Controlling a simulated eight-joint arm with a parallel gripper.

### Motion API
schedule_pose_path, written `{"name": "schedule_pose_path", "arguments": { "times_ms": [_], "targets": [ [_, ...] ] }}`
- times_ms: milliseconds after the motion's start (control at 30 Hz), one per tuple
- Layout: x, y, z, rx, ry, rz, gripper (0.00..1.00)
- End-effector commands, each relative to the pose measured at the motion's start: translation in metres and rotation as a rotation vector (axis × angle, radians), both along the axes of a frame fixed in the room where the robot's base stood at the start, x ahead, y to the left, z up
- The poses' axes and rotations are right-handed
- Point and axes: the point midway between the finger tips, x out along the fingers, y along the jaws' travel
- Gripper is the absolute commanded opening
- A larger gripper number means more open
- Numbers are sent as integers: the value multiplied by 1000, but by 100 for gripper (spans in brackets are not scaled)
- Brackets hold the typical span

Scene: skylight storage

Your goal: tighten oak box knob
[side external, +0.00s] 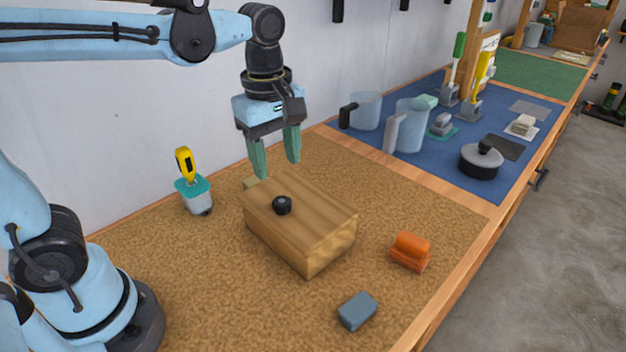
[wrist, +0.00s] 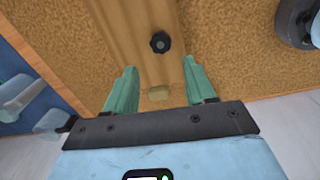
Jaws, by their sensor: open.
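The oak box (side external: 310,222) sits on the tan cork mat, with a black knob (side external: 282,205) on its top. My gripper (side external: 275,168) hangs above the far end of the box, fingers pointing down, open and empty. Its green fingers (wrist: 158,75) are spread apart and do not touch the knob. A small pale wooden block (side external: 250,183) shows at the far end of the box.
An orange block-shaped thing (side external: 410,251) and a blue-grey block (side external: 357,311) lie on the cork mat (side external: 200,290). A yellow-handled tool in a teal-topped holder (side external: 194,190) stands at left. Pitchers (side external: 410,125) and a lidded pot (side external: 480,163) stand on the blue mat.

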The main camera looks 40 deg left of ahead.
Motion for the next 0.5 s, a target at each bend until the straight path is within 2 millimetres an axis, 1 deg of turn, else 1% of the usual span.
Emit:
{"name": "schedule_pose_path", "arguments": {
  "times_ms": [100,167,333,500],
  "targets": [
    [2,-3,2,2,33,85,55],
    [2,-3,2,2,40,106,55],
    [2,-3,-3,3,43,116,55],
    [3,-3,-14,3,42,115,55]
  ]
}}
